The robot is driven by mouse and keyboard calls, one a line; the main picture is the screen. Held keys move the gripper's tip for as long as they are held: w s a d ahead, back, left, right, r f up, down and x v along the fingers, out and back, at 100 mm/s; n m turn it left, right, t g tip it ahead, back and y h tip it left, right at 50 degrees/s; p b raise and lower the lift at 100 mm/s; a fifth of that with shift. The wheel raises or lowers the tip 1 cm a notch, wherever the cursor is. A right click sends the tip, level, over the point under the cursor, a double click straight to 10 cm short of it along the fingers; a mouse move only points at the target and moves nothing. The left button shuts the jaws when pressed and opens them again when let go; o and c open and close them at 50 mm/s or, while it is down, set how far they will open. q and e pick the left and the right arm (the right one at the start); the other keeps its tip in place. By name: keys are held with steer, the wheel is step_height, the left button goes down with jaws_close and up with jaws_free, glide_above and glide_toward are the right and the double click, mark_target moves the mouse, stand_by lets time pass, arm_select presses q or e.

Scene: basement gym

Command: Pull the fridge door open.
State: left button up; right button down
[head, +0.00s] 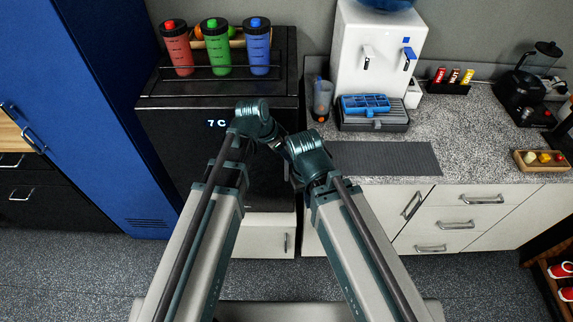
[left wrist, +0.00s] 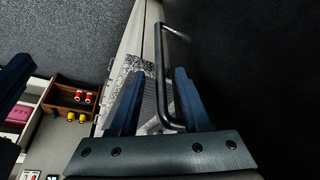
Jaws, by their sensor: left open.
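The fridge (head: 172,130) is a low black unit with a lit "7 C" display on its front; its door looks shut. My left gripper (head: 276,141) is at the right side of the door front, partly hidden by my wrists. In the left wrist view, the dark bar handle (left wrist: 159,60) runs between the two open fingers of my left gripper (left wrist: 158,78), and I see no clear grip on it. The black door (left wrist: 260,80) fills the right side there. My right wrist is just right of the left one in the head view; its jaws are not clearly visible.
Red, green (head: 217,47) and blue bottles stand in a rack on the fridge. A blue locker (head: 105,90) is at left. A counter (head: 470,130) with a water dispenser (head: 375,50) and grey mat (head: 385,158) is at right. Dark floor (head: 80,270) is clear at lower left.

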arm_select(q)
steer(key=b+x, duration=0.2)
steer(key=x, duration=0.1)
steer(key=shift+d+f, duration=0.1)
steer(key=shift+f, duration=0.05)
arm_select(e)
step_height(320, 180, down, 3)
steer(key=shift+f, duration=0.1)
arm_select(q)
steer(key=shift+c, duration=0.2)
jaws_close()
stand_by(0.9)
